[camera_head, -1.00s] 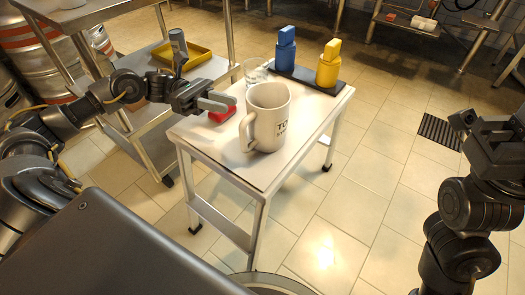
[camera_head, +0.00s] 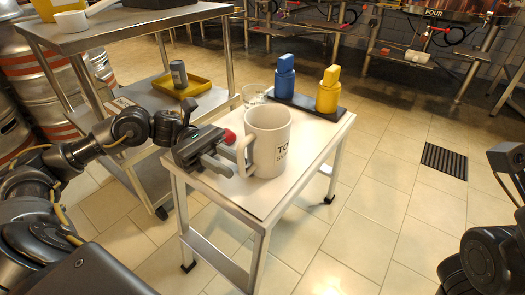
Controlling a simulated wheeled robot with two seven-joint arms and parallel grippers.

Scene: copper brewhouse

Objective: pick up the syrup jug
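A red object (camera_head: 228,136) sits behind my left gripper. A clear glass (camera_head: 254,95) stands behind the jug. Blue (camera_head: 285,78) and yellow (camera_head: 328,90) bottles stand on a dark tray (camera_head: 303,104). A steel cart (camera_head: 140,22) stands at left; floor is free at right.

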